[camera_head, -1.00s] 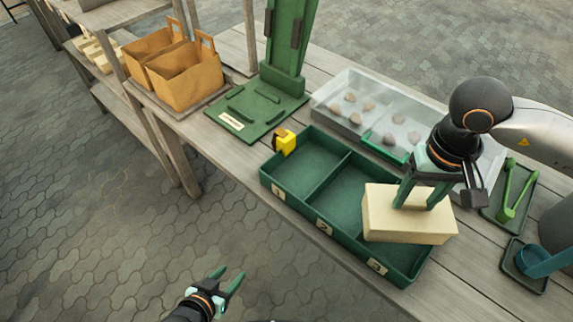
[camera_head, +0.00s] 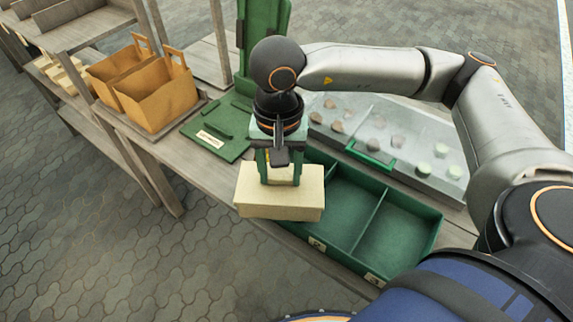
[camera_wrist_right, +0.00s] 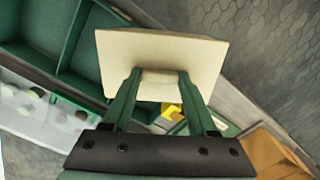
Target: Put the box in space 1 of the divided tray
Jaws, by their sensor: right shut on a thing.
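The cream box (camera_head: 280,203) is held by my right gripper (camera_head: 281,178), with a finger on either side of its upper part. In the head view it covers the left end of the green divided tray (camera_head: 372,270), where space 1 lies, and hides that label. It appears to be above the tray; the height gap cannot be told exactly. Labels 2 and 3 show on the front wall, and those spaces look empty. The wrist view shows the box (camera_wrist_right: 160,58) between the fingers and open tray spaces (camera_wrist_right: 85,50) to the left. My left gripper is not in view.
A clear bin (camera_head: 400,122) with several lumps stands behind the tray. A green press (camera_head: 215,130) stands left of it, and brown carriers (camera_head: 158,92) are farther left. A yellow item (camera_wrist_right: 172,110) shows behind the box in the wrist view.

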